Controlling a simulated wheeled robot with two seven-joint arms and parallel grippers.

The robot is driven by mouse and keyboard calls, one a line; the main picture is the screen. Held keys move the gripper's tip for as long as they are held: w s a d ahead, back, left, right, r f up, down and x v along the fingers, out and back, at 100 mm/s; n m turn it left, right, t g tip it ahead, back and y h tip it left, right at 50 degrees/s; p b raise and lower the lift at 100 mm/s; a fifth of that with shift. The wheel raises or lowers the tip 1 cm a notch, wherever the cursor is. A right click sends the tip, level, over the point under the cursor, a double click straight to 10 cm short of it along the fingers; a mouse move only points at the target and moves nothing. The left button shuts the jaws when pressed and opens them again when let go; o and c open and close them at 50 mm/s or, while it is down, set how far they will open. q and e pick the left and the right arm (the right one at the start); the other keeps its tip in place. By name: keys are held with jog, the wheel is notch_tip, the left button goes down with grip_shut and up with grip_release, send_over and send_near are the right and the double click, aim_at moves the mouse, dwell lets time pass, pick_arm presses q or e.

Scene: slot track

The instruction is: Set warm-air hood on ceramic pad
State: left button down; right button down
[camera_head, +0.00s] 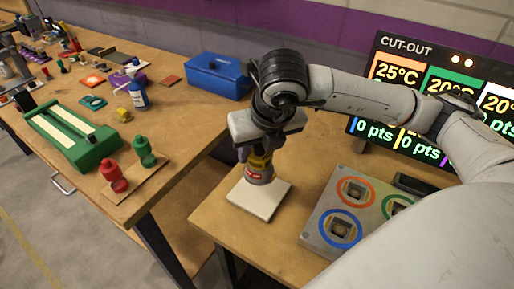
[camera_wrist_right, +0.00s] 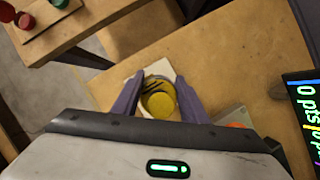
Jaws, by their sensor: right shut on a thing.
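The warm-air hood (camera_head: 260,171) is a yellow and dark cylinder with a red label and a grey lower rim. My right gripper (camera_head: 259,152) is shut on it and holds it upright over the ceramic pad (camera_head: 250,202), a pale square slab. I cannot tell whether its bottom touches the pad. In the right wrist view, the hood's round yellow top (camera_wrist_right: 159,101) sits between the two purple-grey fingers, with part of the pad (camera_wrist_right: 160,68) behind it. My left gripper is not in view.
A grey plate with coloured rings (camera_head: 312,229) lies right of the pad. A scoreboard (camera_head: 385,78) stands behind. A second table at left holds a blue toolbox (camera_head: 222,80), a green fixture (camera_head: 92,152) and red and green knobbed pieces. A gap separates the tables.

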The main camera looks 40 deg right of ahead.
aim_at(258, 171)
jog(key=shift+f+b, duration=0.75)
jog(key=shift+f, duration=0.6)
jog(key=shift+f+b, duration=0.8)
jog(key=shift+f, duration=0.65)
jog(key=shift+f+b, duration=0.45)
jog(key=shift+b, duration=0.25)
jog(key=shift+r, duration=0.1)
jog(key=c, duration=1)
grip_release()
jog(key=shift+f, duration=0.2)
